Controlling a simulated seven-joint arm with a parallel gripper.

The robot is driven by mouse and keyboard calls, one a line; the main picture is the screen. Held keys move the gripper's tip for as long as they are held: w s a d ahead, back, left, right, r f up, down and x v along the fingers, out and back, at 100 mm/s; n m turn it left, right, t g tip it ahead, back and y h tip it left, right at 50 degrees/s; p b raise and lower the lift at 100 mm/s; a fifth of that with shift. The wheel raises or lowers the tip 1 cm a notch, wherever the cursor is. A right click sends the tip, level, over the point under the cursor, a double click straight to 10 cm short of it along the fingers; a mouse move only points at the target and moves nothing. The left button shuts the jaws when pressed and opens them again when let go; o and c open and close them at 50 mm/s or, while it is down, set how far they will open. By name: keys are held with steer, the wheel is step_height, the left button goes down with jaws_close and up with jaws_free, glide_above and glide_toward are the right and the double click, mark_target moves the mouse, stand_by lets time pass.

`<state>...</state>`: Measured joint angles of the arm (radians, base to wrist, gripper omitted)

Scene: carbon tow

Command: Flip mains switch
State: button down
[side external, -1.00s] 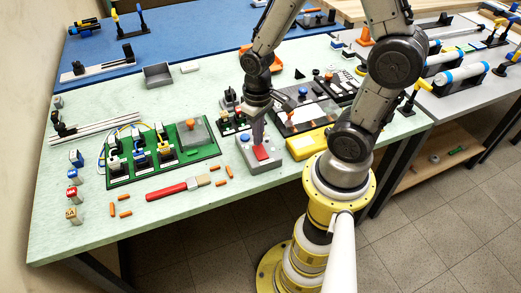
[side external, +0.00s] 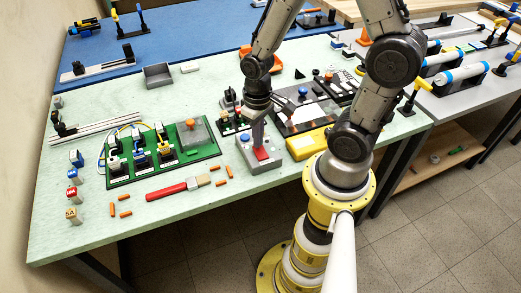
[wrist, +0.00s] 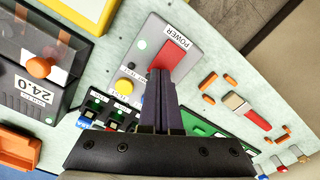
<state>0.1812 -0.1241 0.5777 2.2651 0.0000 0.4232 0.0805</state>
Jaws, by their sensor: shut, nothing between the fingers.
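The mains switch is a grey box with a red rocker (side external: 262,154) on the pale green table. In the wrist view the grey box (wrist: 143,55) carries a white POWER label (wrist: 178,37) beside its red rocker (wrist: 176,60). My gripper (side external: 259,147) is shut and empty, pointing down at the rocker. In the wrist view its closed fingertips (wrist: 160,72) overlap the rocker's lower edge. I cannot tell whether they touch it. The fingers hide part of the rocker and box.
A green board (side external: 120,170) with several devices stands left of the switch box. A yellow case (side external: 306,139) is close on its right. A red-handled brush (side external: 166,192) and several orange pieces (side external: 230,171) lie left and in front.

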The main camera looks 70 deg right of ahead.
steer(key=shift+f, duration=0.45)
stand_by(0.3)
steer(key=shift+r, duration=3.55)
step_height(320, 180, up, 3)
steer(key=w+t, duration=0.1)
step_height(320, 180, up, 7)
steer(key=n+t, duration=0.1)
steer(key=t, duration=0.2)
glide_above(253, 148)
steer(key=a, duration=0.2)
steer(key=s+a+r+n+t, duration=0.1)
steer(key=s+r+n, duration=0.1)
steer(key=s+r, duration=0.2)
steer(key=shift+s+a+r+t, duration=0.15)
steer(key=shift+s+r+t, duration=0.2)
steer(key=shift+s, duration=1.3)
